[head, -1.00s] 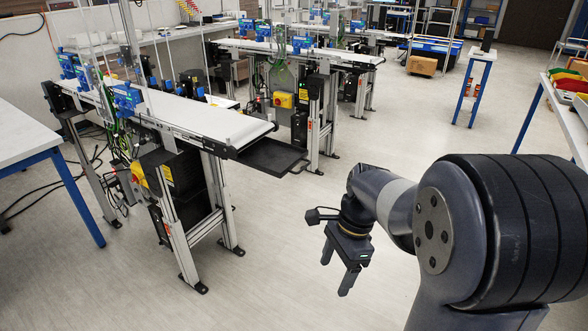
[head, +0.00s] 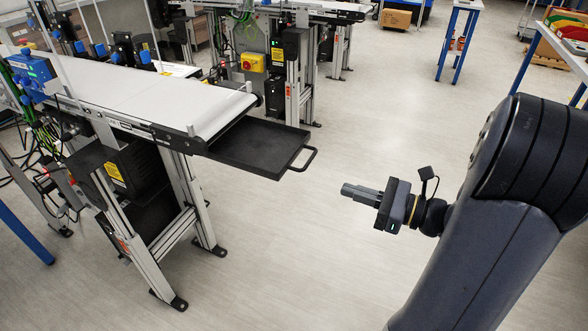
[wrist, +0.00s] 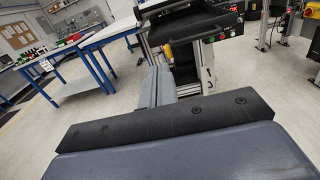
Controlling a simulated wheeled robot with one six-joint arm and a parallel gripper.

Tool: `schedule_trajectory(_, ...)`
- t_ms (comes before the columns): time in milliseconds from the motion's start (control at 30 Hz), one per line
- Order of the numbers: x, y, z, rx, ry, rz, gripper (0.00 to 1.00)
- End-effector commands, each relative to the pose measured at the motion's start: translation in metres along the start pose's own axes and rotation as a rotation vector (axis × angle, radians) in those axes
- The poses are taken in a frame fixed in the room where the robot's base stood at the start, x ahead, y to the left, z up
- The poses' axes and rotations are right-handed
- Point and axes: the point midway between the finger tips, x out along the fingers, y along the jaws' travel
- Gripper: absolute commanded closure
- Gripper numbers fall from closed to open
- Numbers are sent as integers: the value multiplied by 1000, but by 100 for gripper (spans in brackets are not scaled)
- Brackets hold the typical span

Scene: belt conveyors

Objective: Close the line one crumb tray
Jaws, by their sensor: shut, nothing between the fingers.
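The crumb tray (head: 256,144) is a shallow black tray with a bar handle (head: 300,160) on its outer end. It sticks out from under the end of the nearest conveyor (head: 150,98) in the head view, pulled open. My gripper (head: 344,189) is shut and empty, pointing left, to the right of the handle and apart from it.
A second conveyor (head: 300,8) with a yellow switch box (head: 253,62) stands behind. A blue-legged stand (head: 457,40) is at the back right. White tables (wrist: 105,38) show left in the wrist view. The floor between my gripper and the tray is clear.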

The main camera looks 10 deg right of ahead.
Motion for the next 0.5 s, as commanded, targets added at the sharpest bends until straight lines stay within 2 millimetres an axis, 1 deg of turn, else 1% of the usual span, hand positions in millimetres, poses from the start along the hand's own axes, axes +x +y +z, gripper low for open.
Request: schedule_trajectory(500, 82, 2, 0, 0, 3, 9, 100)
